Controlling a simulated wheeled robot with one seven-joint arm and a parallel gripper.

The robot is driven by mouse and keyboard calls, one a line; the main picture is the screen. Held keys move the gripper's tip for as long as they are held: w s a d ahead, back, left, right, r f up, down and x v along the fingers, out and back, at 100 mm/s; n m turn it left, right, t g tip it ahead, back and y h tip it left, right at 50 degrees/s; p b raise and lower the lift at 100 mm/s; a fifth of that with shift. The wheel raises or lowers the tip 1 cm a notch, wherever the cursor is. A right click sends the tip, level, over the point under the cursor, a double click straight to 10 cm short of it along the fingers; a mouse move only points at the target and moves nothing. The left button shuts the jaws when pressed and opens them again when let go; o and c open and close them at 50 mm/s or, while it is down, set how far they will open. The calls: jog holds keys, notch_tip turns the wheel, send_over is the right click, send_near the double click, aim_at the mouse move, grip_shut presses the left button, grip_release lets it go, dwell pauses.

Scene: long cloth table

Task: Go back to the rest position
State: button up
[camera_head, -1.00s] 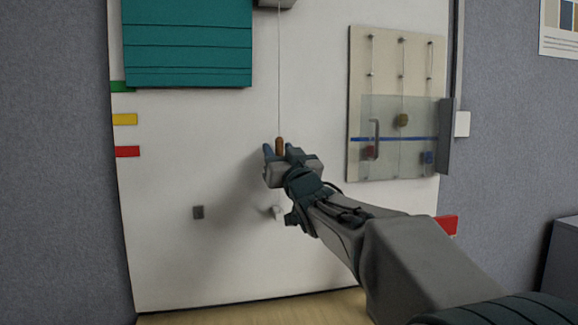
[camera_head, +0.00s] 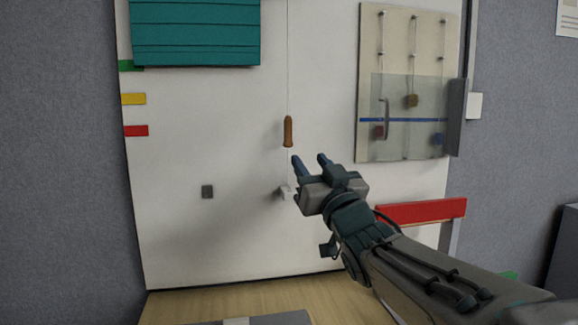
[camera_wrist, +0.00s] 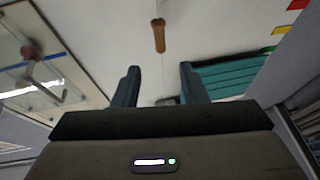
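My gripper (camera_head: 311,165) is open and empty, in front of the white wall panel in the head view. Its two dark blue fingers also show spread apart in the wrist view (camera_wrist: 159,84). A brown wooden pull handle (camera_head: 288,131) hangs on a thin cord, just above and left of the fingertips and apart from them. In the wrist view the handle (camera_wrist: 158,36) is beyond the fingers, with clear space around it.
A teal slatted blind (camera_head: 195,32) hangs at the upper left. A beige board (camera_head: 366,70) with a clear cover and handle is at the right. A red bar (camera_head: 425,210) is near my arm. A wooden surface (camera_head: 210,302) lies below.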

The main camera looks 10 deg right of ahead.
jog(key=s+d+f+m+g+h+p, duration=0.1)
jog(key=s+f+g+h+p, duration=0.15)
jog(key=f+g+p, duration=0.35)
jog(key=s+f+m+g+h+p, duration=0.25)
jog(key=g+p, duration=0.25)
jog(key=p, duration=0.4)
jog(key=s+a+f+g+p, duration=0.1)
jog(key=s+g+p, duration=0.1)
jog(key=s, duration=0.3)
jog(key=s+a+f+n+g+y+p, duration=0.1)
jog(key=s+f+g+p, duration=0.1)
jog(key=s, duration=0.3)
jog(key=s+a+f+g+p, duration=0.1)
jog(key=s+g+p, duration=0.3)
jog(key=s, duration=0.2)
jog(key=shift+f, duration=0.25)
jog(key=shift+n, duration=0.25)
